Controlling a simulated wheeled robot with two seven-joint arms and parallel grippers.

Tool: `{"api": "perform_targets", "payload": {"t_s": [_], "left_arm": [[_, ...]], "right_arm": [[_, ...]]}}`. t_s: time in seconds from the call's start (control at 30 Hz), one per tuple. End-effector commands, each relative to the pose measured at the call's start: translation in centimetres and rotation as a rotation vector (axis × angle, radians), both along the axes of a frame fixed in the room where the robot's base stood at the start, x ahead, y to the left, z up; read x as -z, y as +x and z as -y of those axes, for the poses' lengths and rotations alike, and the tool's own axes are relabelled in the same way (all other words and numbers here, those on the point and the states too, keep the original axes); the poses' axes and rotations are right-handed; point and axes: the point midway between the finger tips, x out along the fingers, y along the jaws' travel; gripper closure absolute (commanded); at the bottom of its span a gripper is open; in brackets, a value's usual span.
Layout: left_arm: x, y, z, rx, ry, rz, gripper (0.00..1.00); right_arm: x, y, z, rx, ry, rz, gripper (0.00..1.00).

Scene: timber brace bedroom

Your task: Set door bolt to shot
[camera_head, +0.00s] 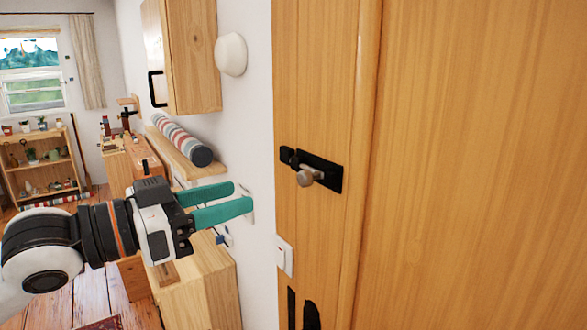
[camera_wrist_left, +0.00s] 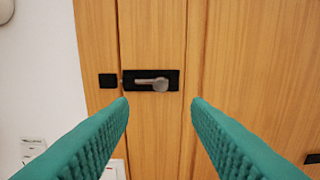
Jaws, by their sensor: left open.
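The door bolt (camera_head: 311,171) is a black plate with a pale metal knob, mounted on the wooden door (camera_head: 470,150) near its left edge. A small black keeper (camera_head: 287,156) sits on the frame just left of it. In the left wrist view the bolt (camera_wrist_left: 153,81) lies beyond and between the fingertips, and a narrow gap shows between its plate and the keeper (camera_wrist_left: 108,80). My left gripper (camera_head: 243,197) has teal fingers, open and empty, left of the bolt and apart from it; its fingers also show in the left wrist view (camera_wrist_left: 158,102). My right gripper is out of view.
A wooden cabinet (camera_head: 190,55) hangs left of the door, above a shelf with a striped roll (camera_head: 180,138). A wooden chest (camera_head: 205,295) stands below my left gripper. The space before the door looks clear.

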Motion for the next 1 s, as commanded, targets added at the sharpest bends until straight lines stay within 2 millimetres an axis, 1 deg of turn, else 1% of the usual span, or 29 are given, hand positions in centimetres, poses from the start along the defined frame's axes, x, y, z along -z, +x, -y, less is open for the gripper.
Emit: {"api": "perform_targets", "payload": {"t_s": [0.17,0.3,0.4,0.53,0.7,1.0], "left_arm": [[-0.4,1.7,2.5,0.005,-0.004,-0.001,0.56],[-0.4,3.5,4.9,0.004,-0.003,-0.001,0.56],[-0.4,4.7,6.3,0.002,-0.004,-0.002,0.56],[-0.3,5.9,7.8,0.0,-0.004,0.0,0.56],[-0.2,6.7,8.9,-0.002,-0.002,0.002,0.56],[0.0,6.9,9.1,-0.003,-0.001,0.002,0.56]], "right_arm": [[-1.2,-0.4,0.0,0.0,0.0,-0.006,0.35],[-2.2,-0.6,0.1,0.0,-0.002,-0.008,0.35],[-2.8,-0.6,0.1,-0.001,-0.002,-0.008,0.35],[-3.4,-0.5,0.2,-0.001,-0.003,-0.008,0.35],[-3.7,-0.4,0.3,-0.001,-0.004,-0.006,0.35],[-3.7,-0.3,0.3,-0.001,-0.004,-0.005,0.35]]}}
